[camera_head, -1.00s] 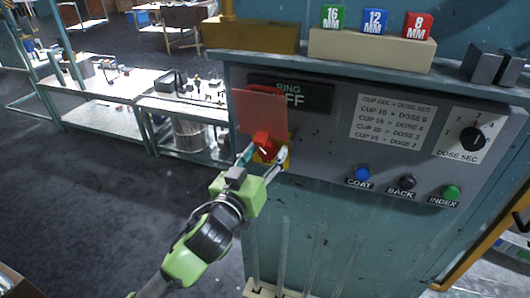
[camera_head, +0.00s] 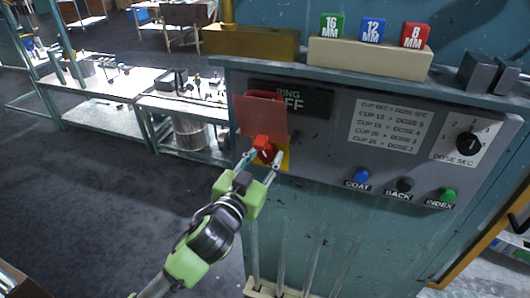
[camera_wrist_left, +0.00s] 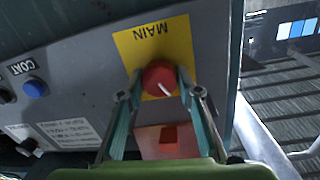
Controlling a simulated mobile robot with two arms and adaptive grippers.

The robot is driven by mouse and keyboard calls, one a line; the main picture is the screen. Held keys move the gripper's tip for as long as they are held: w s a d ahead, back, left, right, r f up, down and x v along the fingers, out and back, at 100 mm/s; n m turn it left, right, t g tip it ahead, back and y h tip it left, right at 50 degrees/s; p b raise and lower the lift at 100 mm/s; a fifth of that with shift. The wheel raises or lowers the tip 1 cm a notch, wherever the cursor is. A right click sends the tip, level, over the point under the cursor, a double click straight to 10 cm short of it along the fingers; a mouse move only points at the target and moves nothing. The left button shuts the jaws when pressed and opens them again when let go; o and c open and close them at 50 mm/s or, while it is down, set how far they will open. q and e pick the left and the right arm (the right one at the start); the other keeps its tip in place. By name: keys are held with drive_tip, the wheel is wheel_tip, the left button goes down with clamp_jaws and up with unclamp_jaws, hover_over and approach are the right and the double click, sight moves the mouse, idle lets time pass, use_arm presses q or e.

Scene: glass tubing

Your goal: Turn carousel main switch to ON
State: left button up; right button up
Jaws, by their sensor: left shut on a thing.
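The main switch is a red rotary knob (camera_head: 266,152) on a yellow plate (camera_head: 284,161) at the left of the grey control panel. In the left wrist view the plate (camera_wrist_left: 177,40) reads MAIN, upside down, and the round red knob (camera_wrist_left: 159,78) carries a white pointer line. My left gripper (camera_head: 262,160) has its two fingers on either side of the knob, shut on it; they also flank it in the wrist view (camera_wrist_left: 160,97). A translucent red flap (camera_head: 258,114) stands raised above the knob, partly covering the dark display, which reads RING and part of OFF.
Blue COAT (camera_head: 362,175), black BACK (camera_head: 404,185) and green INDEX (camera_head: 447,195) buttons sit to the right, below a DOSE SEC dial (camera_head: 469,142). Glass rods (camera_head: 281,262) stand below the panel. Open floor lies to the left.

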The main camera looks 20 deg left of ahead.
use_arm(q)
drive_tip(key=m, duration=0.2)
drive_tip(key=shift+r+m+p, duration=0.1)
drive_tip(key=shift+m+p, duration=0.3)
drive_tip(key=m, duration=0.2)
drive_tip(key=shift+d+m, duration=0.1)
drive_tip(key=shift+m, duration=0.2)
drive_tip(key=m, duration=0.5)
drive_tip(key=shift+y, duration=0.3)
drive_tip(key=shift+m, duration=1.5)
drive_tip(key=shift+f, duration=0.2)
drive_tip(key=shift+g, duration=0.3)
drive_tip(key=o, duration=1.1)
drive_tip(key=shift+d, duration=0.1)
drive_tip(key=shift+r, duration=0.1)
